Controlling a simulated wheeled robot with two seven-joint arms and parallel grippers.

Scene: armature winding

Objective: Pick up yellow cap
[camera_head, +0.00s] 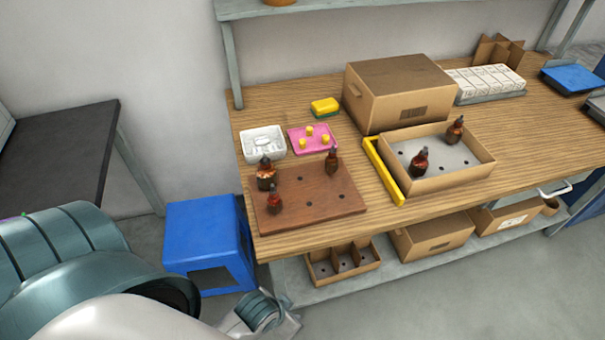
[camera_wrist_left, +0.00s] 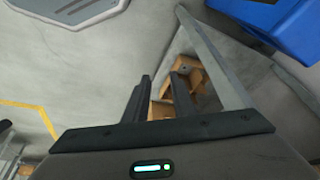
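Three small yellow caps (camera_head: 325,139) stand on a pink tray (camera_head: 294,134) near the left end of the wooden table, in the head view. My left gripper (camera_wrist_left: 160,92) shows in the left wrist view, with its two dark fingers apart and nothing between them. It points toward the lower part of the table and the floor, away from the caps. The caps do not show in the left wrist view. In the head view my left arm fills the lower left, and its fingers cannot be made out. My right gripper is in neither view.
Beside the pink tray are a white tray (camera_head: 249,145), a yellow and green sponge (camera_head: 324,107) and a brown board (camera_head: 320,202) bearing brown bottles. A large cardboard box (camera_head: 385,85) and a bottle tray (camera_head: 460,178) stand to the right. A blue stool (camera_head: 203,226) stands left of the table.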

